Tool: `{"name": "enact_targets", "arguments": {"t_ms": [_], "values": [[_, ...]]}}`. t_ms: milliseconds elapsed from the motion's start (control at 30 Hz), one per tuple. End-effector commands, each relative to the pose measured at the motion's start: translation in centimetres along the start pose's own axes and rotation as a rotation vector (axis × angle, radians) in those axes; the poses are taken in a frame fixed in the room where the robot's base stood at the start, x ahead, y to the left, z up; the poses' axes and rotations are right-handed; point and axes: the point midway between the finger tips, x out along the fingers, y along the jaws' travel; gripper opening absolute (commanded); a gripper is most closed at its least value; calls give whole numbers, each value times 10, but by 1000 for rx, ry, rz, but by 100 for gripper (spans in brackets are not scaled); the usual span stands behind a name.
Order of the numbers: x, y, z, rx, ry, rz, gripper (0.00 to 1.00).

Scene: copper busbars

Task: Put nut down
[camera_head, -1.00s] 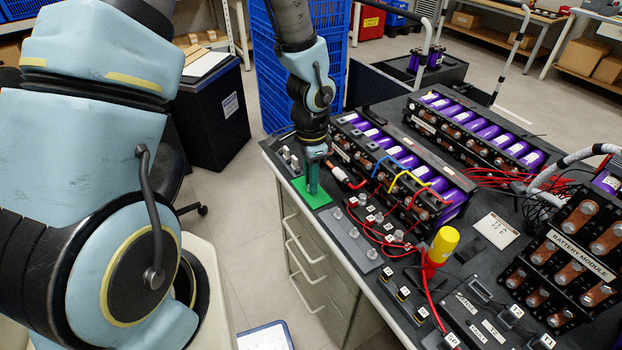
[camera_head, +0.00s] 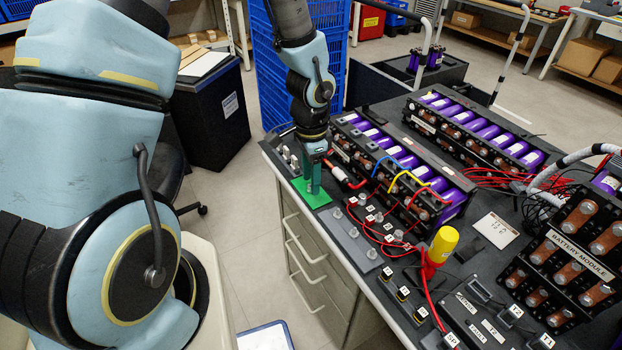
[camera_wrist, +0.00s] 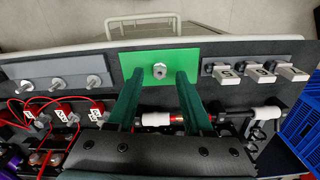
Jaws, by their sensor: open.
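The nut (camera_wrist: 160,70) is a small silvery piece on the green mat (camera_wrist: 195,57) in the wrist view. It sits near the middle of the mat, between and just beyond my fingertips. My gripper (camera_wrist: 154,82) has two green fingers spread apart, with nothing held between them. In the head view my gripper (camera_head: 312,190) points down at the green mat (camera_head: 300,184) at the table's near left corner. The nut cannot be made out in the head view.
A grey strip with several upright bolts (camera_wrist: 58,83) lies left of the mat. A red and white cable (camera_wrist: 250,114) runs below the fingers. Purple battery cells (camera_head: 400,152) stand behind.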

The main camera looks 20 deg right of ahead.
Motion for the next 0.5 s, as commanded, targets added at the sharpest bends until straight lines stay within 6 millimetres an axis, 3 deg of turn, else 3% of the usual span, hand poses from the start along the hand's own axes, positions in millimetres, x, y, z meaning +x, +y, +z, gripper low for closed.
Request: {"name": "enact_targets", "arguments": {"t_ms": [300, 500], "values": [[-67, -1, 0, -2, 3, -4, 51], [-99, -1, 0, -1, 2, -3, 51]]}}
